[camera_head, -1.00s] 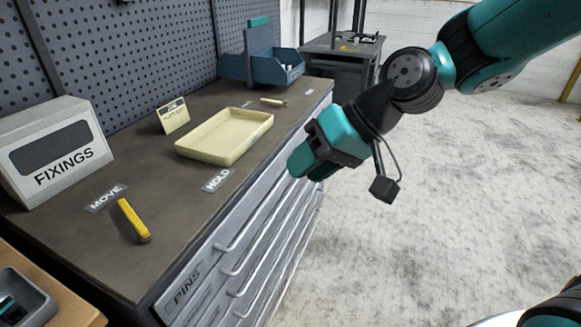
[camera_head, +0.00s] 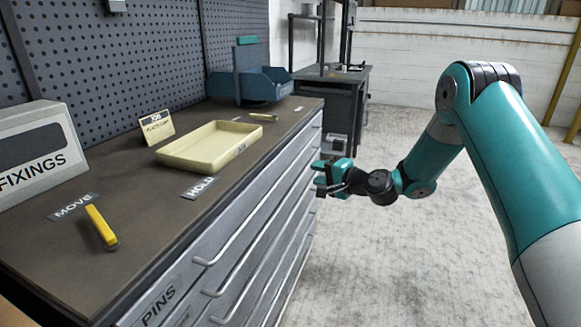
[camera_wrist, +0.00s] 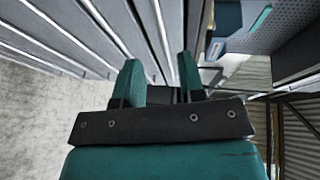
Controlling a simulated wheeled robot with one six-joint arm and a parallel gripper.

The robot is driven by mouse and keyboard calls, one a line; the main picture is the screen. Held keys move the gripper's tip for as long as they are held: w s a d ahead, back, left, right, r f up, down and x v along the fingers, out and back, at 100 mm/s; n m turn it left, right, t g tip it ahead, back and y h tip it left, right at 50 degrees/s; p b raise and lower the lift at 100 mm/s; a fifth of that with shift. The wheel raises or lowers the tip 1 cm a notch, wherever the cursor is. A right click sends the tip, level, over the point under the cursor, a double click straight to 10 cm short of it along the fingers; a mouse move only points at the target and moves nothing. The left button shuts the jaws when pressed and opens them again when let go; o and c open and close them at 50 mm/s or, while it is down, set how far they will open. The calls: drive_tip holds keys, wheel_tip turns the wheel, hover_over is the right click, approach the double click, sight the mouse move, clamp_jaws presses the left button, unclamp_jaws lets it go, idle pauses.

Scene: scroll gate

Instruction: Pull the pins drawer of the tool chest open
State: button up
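The tool chest (camera_head: 235,230) has grey drawers with long silver bar handles. The top drawer carries the PINS label (camera_head: 160,306) at its near end and looks shut. Its bar handle (camera_head: 235,238) runs along the front. My gripper (camera_head: 318,178) is at the far end of the drawer fronts, pointing toward them. In the wrist view its two teal fingers (camera_wrist: 160,82) are apart, with silver bars and drawer fronts beyond. I cannot tell whether a bar lies between the fingers or touches them.
On the chest top are a cream tray (camera_head: 210,146), a yellow-handled tool (camera_head: 101,226), a FIXINGS box (camera_head: 40,155), a small card (camera_head: 157,127) and a blue bin (camera_head: 250,85). A dark cart (camera_head: 338,100) stands behind. The floor to the right is clear.

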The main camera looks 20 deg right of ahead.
sight(290, 165)
drive_tip(key=x, duration=1.1)
drive_tip(key=shift+a, duration=0.15)
drive_tip(key=shift+f, duration=0.1)
clamp_jaws()
